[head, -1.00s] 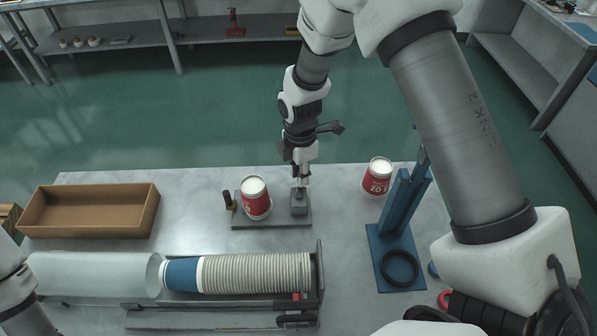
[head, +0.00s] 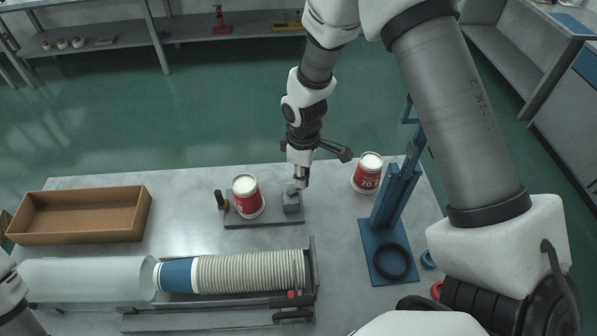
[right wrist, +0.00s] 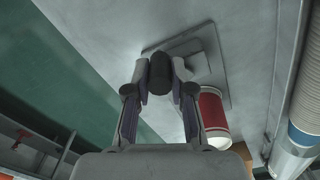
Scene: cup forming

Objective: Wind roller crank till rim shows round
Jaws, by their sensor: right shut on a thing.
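The roller base (head: 262,221) is a flat grey plate on the table. A red and white paper cup (head: 248,198) leans on it, its pale end facing up. A grey block (head: 291,203) stands at the plate's right end. My right gripper (head: 301,184) is just behind and right of this block. In the right wrist view its fingers (right wrist: 160,75) are shut on a dark crank knob (right wrist: 159,72). The knob is hidden in the head view. The cup's rim is too small to judge. My left gripper is out of view.
A second red cup (head: 367,172) stands right, by a blue stand (head: 382,262) with a black ring. A brown tray (head: 35,238) lies left. A rack (head: 312,262) of nested cups lies in front. A dark upright peg (head: 220,201) is left of the cup.

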